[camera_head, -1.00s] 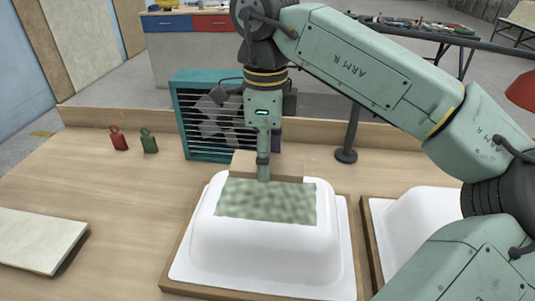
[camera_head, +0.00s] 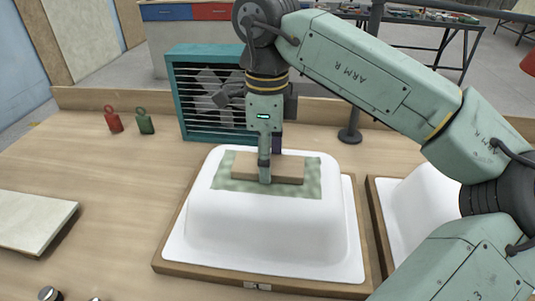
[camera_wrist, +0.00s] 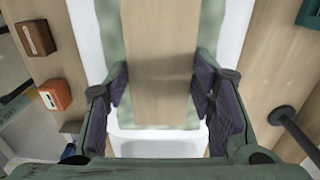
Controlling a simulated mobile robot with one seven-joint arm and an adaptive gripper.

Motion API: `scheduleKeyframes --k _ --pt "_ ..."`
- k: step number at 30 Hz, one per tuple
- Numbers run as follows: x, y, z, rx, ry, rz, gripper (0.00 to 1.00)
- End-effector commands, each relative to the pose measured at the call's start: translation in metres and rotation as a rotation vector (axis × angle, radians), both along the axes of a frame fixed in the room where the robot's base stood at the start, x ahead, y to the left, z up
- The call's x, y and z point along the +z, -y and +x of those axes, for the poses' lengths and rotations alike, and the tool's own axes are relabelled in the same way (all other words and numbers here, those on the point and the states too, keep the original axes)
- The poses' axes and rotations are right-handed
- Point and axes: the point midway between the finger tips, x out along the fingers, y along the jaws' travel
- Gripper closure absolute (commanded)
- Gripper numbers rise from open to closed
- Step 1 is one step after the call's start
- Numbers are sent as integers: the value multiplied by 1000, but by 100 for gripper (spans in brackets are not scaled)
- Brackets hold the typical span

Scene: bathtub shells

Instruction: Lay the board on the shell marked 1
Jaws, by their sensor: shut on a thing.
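My gripper (camera_head: 265,174) is shut on a brown wooden board (camera_head: 287,172), which lies flat and crosswise. The board is over the green mottled patch on top of the upturned white shell (camera_head: 270,225) in the middle. I cannot tell whether it touches the patch or hangs just above. In the wrist view the board (camera_wrist: 160,65) runs between my dark finger pads (camera_wrist: 160,92), with the green patch showing on both sides. A small label (camera_head: 257,286) is on the front of the shell's wooden frame; its marking is too small to read.
A second white shell (camera_head: 420,215) stands at the right, partly behind my arm. A pale slab (camera_head: 35,222) lies at the left. Red (camera_head: 113,120) and green (camera_head: 145,121) ringed weights and a teal louvred box (camera_head: 205,95) stand behind.

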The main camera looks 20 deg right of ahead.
Motion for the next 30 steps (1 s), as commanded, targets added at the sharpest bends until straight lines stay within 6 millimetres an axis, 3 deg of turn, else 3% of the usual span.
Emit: scheduleKeyframes --k 30 --pt "-5 0 0 0 -2 0 81"
